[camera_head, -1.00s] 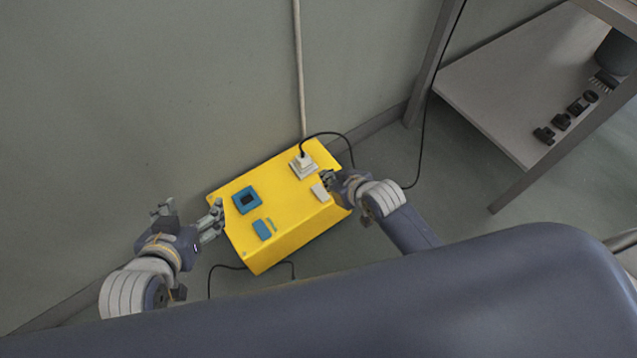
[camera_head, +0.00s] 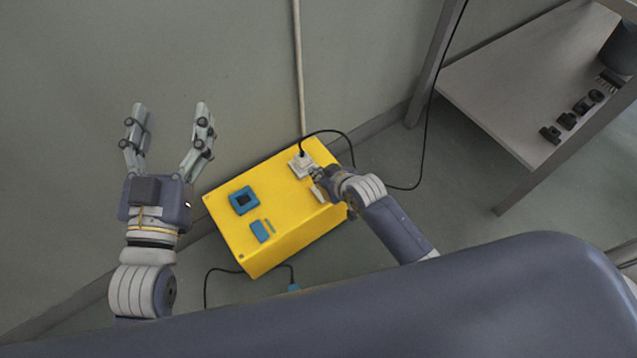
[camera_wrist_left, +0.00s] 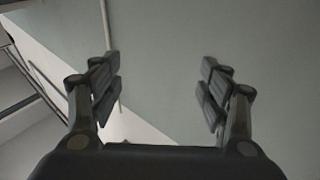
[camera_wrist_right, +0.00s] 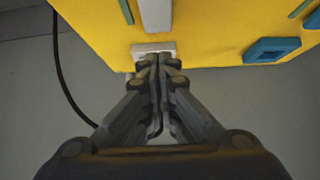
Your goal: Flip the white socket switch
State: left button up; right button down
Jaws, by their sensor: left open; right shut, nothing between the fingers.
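The white socket (camera_head: 300,163) sits on top of the yellow box (camera_head: 285,225), with a black-corded plug in it. The white switch (camera_head: 317,194) lies in front of the socket, partly hidden by my right gripper. My right gripper (camera_head: 317,174) is shut and empty, its tips between switch and socket. In the right wrist view its fingertips overlap the white socket plate (camera_wrist_right: 145,48), and the white switch (camera_wrist_right: 155,14) shows beyond; contact cannot be told. My left gripper (camera_head: 168,112) is wide open and empty, left of the box, facing the wall in the left wrist view.
A blue socket (camera_head: 243,200) and blue switch (camera_head: 261,232) sit on the box's left part. A black cable (camera_head: 352,148) loops behind my right gripper. A shelf (camera_head: 520,85) with small black parts stands right. The wall is close behind the box.

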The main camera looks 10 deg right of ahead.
notch_tip(320, 180, down, 2)
jog(key=shift+f+b, duration=0.25)
jog(key=shift+b, duration=0.35)
pick_arm(q)
notch_tip(320, 180, up, 7)
jog(key=s+t+h, duration=0.1)
jog(key=s+t, duration=0.2)
jog(key=t, duration=0.1)
jog(key=shift+t+h, duration=0.3)
pick_arm(e)
jog(key=shift+f, duration=0.2)
pick_arm(q)
jog(key=shift+d, duration=0.1)
pick_arm(e)
jog(key=shift+w+f+p, duration=0.1)
jog(key=shift+f+p, duration=0.15)
jog(key=shift+p, duration=0.1)
pick_arm(q)
jog(key=shift+w+f+g, duration=0.4)
jog(key=shift+f+g, duration=0.05)
jog(key=shift+f, duration=0.15)
jog(key=shift+w+f+g, duration=0.35)
jog(key=shift+f+g, duration=0.1)
jog(key=shift+f, duration=0.1)
jog(key=shift+w+f, duration=0.1)
